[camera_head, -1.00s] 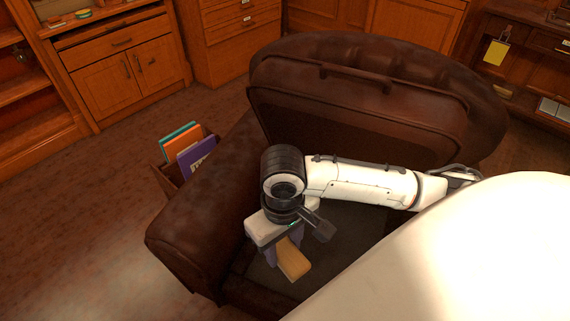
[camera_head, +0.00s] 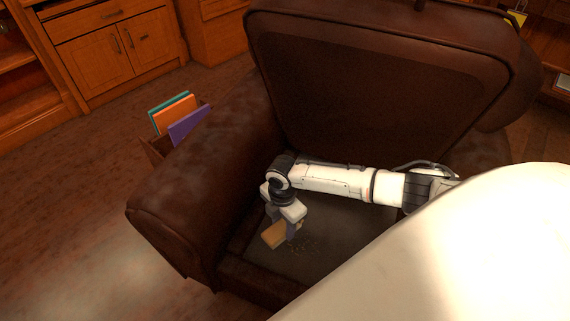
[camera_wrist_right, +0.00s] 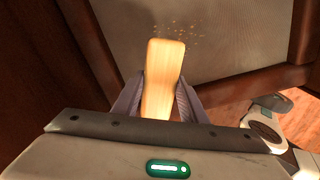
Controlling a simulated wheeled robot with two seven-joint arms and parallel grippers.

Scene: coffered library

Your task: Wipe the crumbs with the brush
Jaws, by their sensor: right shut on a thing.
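My right gripper (camera_head: 283,224) is shut on the wooden brush (camera_head: 273,235) and holds it low over the left part of the armchair's seat (camera_head: 330,228). In the right wrist view the pale wooden brush (camera_wrist_right: 163,75) stands out between the two grey fingers of my right gripper (camera_wrist_right: 155,98). Its bristles are hidden, and I cannot tell whether it touches the seat. Small crumbs (camera_head: 306,247) lie scattered on the seat just right of the brush. The crumbs (camera_wrist_right: 178,32) also show beyond the brush end in the right wrist view. My left gripper is not in view.
The brown leather armchair has a high backrest (camera_head: 385,90) behind the seat and a thick armrest (camera_head: 205,185) at left, close to my right gripper. A holder with coloured folders (camera_head: 175,115) stands outside that armrest. Wooden cabinets (camera_head: 110,50) stand farther back.

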